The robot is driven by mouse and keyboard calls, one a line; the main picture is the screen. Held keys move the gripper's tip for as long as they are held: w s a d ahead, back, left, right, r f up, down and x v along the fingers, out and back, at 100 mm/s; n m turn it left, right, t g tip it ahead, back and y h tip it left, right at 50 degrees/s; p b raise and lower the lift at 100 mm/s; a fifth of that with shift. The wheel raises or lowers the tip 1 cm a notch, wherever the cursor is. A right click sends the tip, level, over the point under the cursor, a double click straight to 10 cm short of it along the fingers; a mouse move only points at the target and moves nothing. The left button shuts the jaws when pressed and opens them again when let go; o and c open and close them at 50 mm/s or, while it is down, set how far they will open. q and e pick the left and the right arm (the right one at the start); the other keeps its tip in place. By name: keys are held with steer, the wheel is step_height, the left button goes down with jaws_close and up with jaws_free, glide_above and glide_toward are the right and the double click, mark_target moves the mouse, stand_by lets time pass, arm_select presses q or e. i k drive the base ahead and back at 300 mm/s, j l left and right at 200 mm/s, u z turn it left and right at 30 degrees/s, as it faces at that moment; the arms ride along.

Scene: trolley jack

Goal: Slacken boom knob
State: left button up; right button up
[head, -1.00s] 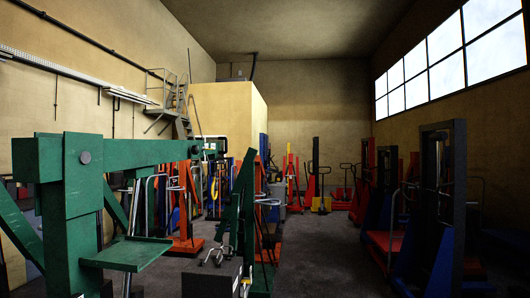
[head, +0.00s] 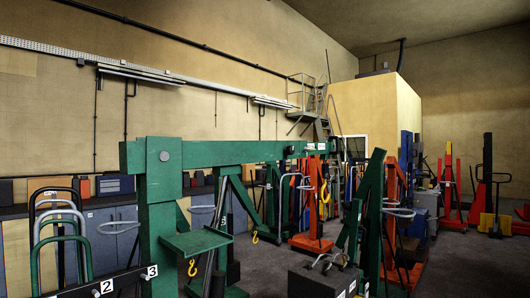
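A green crane (head: 158,225) stands at the left of the head view, with a thick upright post and a long level boom (head: 245,152) reaching right. A flat green plate (head: 197,242) juts from the post below the boom. Neither of my grippers is in view.
Dark bars with white number plates (head: 107,286) and hoop handles (head: 58,222) stand at the front left. A second green frame (head: 368,205), a dark box (head: 318,282) and an orange lifter (head: 311,205) stand to the right. Grey floor (head: 455,262) is open at the right.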

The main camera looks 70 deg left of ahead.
mark_target(290, 150)
steer(key=i+j+u, duration=0.4)
steer(key=i+u, duration=0.85)
steer(key=i, duration=0.2)
steer(key=i+l+u, duration=0.25)
steer(key=i+u, duration=0.2)
